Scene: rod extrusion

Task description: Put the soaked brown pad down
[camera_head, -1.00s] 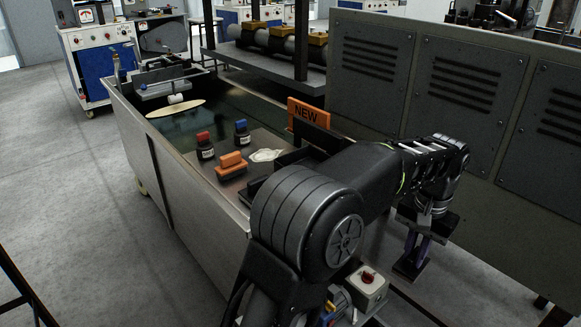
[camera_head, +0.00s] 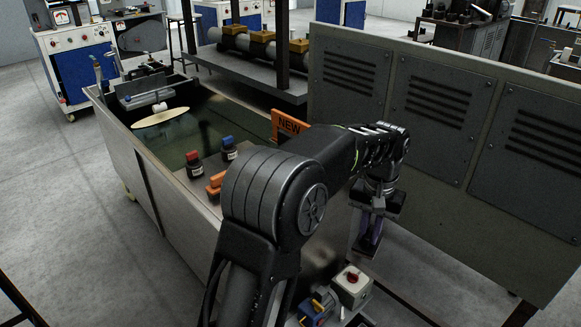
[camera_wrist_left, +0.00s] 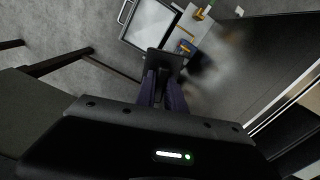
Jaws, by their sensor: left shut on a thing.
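My left gripper (camera_head: 374,228) hangs over the floor to the right of the tank, fingers pointing down. It is shut on a dark, flat-ended block (camera_head: 362,247), which fits the soaked brown pad; its colour looks almost black here. In the left wrist view the purple fingers (camera_wrist_left: 163,90) close on the same dark block (camera_wrist_left: 165,60). Whether it is wet cannot be told. My right gripper is not in view.
A vented grey cabinet (camera_head: 430,115) stands behind the gripper. A switch box (camera_head: 352,285) is in front.

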